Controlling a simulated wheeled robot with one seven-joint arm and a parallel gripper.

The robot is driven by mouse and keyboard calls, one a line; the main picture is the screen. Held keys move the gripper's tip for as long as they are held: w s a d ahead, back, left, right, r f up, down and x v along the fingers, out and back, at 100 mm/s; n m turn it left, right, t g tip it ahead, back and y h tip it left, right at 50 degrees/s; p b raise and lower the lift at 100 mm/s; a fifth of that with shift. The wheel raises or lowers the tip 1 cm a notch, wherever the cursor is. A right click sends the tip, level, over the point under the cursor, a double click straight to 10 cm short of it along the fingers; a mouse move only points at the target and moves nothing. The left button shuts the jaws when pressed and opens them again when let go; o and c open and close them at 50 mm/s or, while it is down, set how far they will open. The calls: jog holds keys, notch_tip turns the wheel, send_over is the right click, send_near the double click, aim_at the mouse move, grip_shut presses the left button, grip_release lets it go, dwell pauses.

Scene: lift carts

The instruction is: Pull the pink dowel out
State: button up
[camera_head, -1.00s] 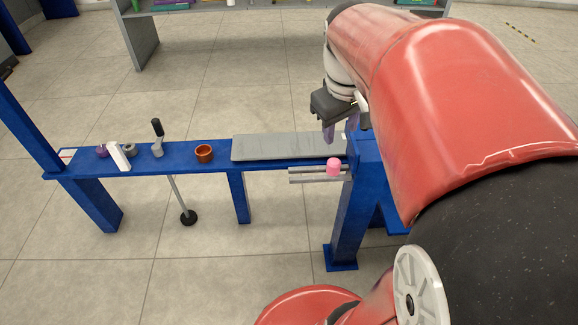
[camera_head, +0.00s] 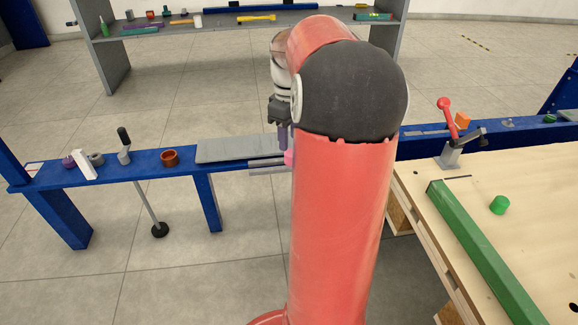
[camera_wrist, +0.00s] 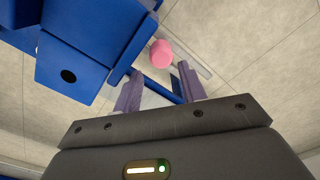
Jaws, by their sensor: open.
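The pink dowel (camera_wrist: 161,53) shows as a round pink end in the wrist view, just beyond and between my fingertips. In the head view only a sliver of the pink dowel (camera_head: 289,157) shows at the left edge of my arm. It sits by the grey rails at the side of the blue frame. My gripper (camera_wrist: 160,85) is open, with its two purple fingers apart and nothing between them. In the head view my gripper (camera_head: 283,140) is partly hidden by my arm and is close to the dowel.
The blue bench (camera_head: 140,170) carries a grey plate (camera_head: 235,149), an orange ring (camera_head: 170,157), a black-handled lever (camera_head: 124,145) and a white block (camera_head: 84,165).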

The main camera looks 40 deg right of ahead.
aim_at(290, 151)
jog(key=f, duration=0.3)
jog(key=f+b, duration=0.1)
jog(key=shift+s+f, duration=0.25)
jog(key=shift+s, duration=0.05)
jog(key=c, duration=0.7)
jog(key=shift+c, duration=0.2)
jog(key=shift+r, duration=0.1)
notch_tip(290, 151, up, 20)
jog(key=p, duration=0.5)
jog(key=shift+p, duration=0.3)
